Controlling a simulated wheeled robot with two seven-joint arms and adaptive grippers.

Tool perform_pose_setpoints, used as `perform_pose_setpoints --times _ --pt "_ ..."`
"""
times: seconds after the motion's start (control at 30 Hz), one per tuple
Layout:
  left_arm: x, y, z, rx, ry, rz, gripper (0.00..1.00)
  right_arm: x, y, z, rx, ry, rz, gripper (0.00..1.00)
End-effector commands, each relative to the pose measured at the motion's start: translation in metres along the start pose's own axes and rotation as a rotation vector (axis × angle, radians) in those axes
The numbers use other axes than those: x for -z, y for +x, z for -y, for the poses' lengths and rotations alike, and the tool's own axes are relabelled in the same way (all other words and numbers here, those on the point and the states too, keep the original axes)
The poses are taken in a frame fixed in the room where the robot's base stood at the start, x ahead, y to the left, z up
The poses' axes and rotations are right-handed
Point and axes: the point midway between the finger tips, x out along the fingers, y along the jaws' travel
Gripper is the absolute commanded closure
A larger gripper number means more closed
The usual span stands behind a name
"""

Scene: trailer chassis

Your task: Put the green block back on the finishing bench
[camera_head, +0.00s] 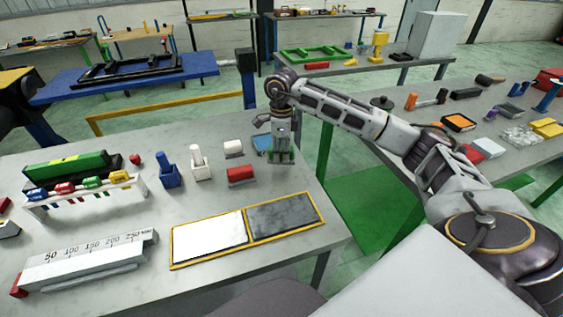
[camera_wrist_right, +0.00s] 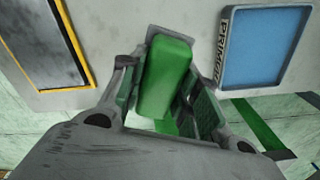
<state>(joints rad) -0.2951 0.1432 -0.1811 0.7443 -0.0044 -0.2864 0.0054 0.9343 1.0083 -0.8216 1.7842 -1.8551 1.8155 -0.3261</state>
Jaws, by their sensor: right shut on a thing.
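The green block (camera_wrist_right: 165,75) is between the fingers of my right gripper (camera_wrist_right: 168,98) in the right wrist view. In the head view my right gripper (camera_head: 281,157) points down at the right edge of the near grey bench (camera_head: 110,290), and the block is mostly hidden by the fingers. The gripper is shut on the block. The block is over or at the bench edge; I cannot tell if it touches the top. A blue tray marked PRIMER (camera_wrist_right: 262,48) lies close beside it, also partly visible in the head view (camera_head: 262,143). My left gripper is not in view.
A yellow-framed white and dark panel (camera_head: 245,232) lies at the bench front. Red (camera_head: 241,175) and white (camera_head: 233,148) blocks, a blue holder (camera_head: 168,172) and a tool rack (camera_head: 85,190) stand left of the gripper. Another cluttered bench (camera_head: 415,125) is at right.

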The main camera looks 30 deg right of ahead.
Motion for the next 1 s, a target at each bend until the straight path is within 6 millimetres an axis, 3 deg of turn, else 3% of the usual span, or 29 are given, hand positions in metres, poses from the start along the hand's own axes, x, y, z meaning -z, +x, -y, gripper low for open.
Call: perform_pose_setpoints --times 0.47,0.8,1.0 --pt "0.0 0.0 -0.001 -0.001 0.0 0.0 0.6 0.0 0.009 0.0 -0.001 0.0 0.0 0.87" --pt "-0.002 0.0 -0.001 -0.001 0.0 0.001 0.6 0.0 0.039 0.0 -0.002 0.001 -0.001 0.87" --pt "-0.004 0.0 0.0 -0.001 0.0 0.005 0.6 0.0 0.045 0.0 -0.001 0.0 0.0 0.87"
